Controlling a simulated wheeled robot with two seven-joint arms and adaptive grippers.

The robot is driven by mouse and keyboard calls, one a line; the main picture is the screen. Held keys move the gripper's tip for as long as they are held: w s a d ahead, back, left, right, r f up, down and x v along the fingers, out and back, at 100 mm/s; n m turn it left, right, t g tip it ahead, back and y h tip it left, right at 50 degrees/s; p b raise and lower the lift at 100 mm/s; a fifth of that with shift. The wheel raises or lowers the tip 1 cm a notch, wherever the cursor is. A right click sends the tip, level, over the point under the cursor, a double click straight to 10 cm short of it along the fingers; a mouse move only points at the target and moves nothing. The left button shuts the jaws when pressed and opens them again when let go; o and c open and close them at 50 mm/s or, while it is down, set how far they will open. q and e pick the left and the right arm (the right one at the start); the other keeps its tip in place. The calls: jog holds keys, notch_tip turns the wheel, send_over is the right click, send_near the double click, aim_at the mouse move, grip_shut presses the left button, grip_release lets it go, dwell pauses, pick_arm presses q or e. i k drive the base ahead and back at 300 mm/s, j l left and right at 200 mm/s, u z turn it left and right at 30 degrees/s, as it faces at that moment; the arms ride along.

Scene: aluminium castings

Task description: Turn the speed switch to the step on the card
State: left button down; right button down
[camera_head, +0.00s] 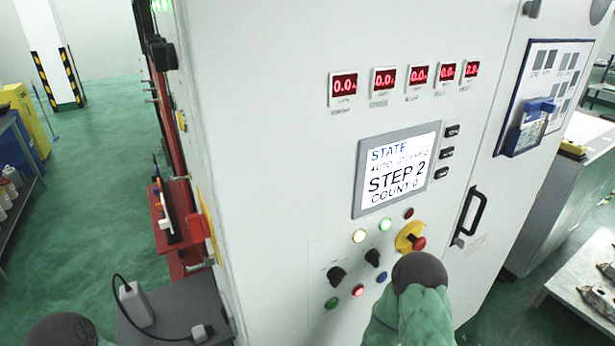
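A white control cabinet (300,180) fills the middle of the view. Two black rotary switches (337,275) (373,257) are on its lower panel; I cannot tell which is the speed switch, and their markings are too small to read. The screen (397,168) reads STATE, AUTO STOPPED, STEP 2, COUNT 0. No task card can be clearly made out; a board (543,85) with small sheets and a blue holder (530,128) hangs on the right door, its text unreadable. Green and dark parts of my arms show at the bottom, but neither gripper's fingers are visible.
A yellow-and-red emergency stop (410,238) and several lit lamps surround the switches. A black door handle (471,215) projects on the right. A grey box (175,312) with a white cabled device (136,304) stands at lower left. Green floor lies open beyond.

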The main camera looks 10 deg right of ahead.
aim_at(373, 256)
jog(key=k+l+z, duration=0.2)
jog(key=l, duration=0.15)
jog(key=k+l+z, duration=0.2)
jog(key=l, duration=0.15)
jog(key=l+z, duration=0.2)
jog(key=l, duration=0.15)
jog(key=k+l+z, duration=0.15)
jog(key=l, duration=0.25)
jog(key=k+l+z, duration=0.2)
jog(key=l, duration=0.2)
jog(key=i, duration=0.1)
